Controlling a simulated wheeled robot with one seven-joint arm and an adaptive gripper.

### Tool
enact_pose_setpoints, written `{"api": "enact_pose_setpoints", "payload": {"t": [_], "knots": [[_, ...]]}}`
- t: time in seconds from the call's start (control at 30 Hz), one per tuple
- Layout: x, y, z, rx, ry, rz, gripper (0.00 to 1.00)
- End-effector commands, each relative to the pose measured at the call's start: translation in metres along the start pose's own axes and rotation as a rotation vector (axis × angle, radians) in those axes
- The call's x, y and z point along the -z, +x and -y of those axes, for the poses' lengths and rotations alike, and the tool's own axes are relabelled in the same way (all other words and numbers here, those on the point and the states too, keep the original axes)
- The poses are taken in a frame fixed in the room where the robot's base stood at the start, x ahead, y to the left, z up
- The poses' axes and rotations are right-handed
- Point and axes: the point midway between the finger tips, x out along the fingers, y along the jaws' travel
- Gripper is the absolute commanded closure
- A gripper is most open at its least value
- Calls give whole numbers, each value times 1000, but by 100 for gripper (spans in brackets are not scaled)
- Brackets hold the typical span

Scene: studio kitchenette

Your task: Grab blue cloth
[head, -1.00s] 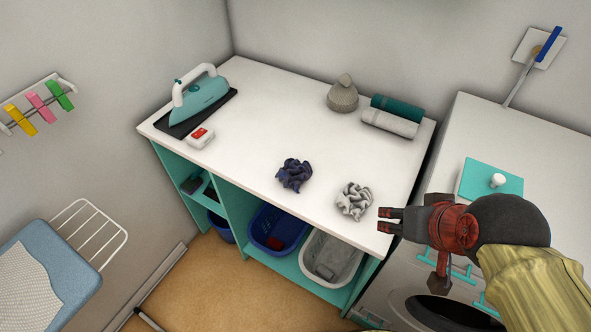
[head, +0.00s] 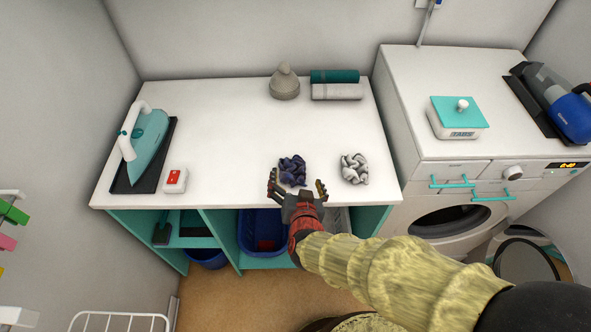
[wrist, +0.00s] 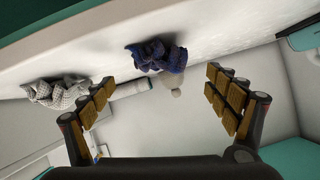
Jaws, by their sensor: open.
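The blue cloth (head: 293,170) lies crumpled on the white counter (head: 225,130), near its front edge. My gripper (head: 298,186) is open and empty, just in front of the cloth at the counter's edge. In the wrist view the blue cloth (wrist: 158,55) shows ahead, between and beyond the spread fingers (wrist: 162,98). I see no contact between the fingers and the cloth.
A crumpled white-grey cloth (head: 354,168) lies right of the blue one. An iron (head: 146,140) and a small red-and-white box (head: 175,180) stand left. Rolled towels (head: 336,91) and a grey bottle-like thing (head: 284,84) are at the back. The counter's middle is clear.

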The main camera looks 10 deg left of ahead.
Motion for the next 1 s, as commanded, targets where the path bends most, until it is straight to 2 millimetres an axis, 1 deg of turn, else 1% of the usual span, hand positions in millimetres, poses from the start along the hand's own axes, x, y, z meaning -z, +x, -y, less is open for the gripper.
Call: {"api": "enact_pose_setpoints", "payload": {"t": [0.33,0.5,0.6,0.7,0.9,1.0], "knots": [[-2,36,-1,-3,1,-2,12],[-2,61,-1,-2,0,-2,12],[-1,72,0,-2,0,-1,12],[0,76,0,0,1,-1,12],[1,76,1,0,0,-1,12],[1,76,1,0,0,-1,17]]}}
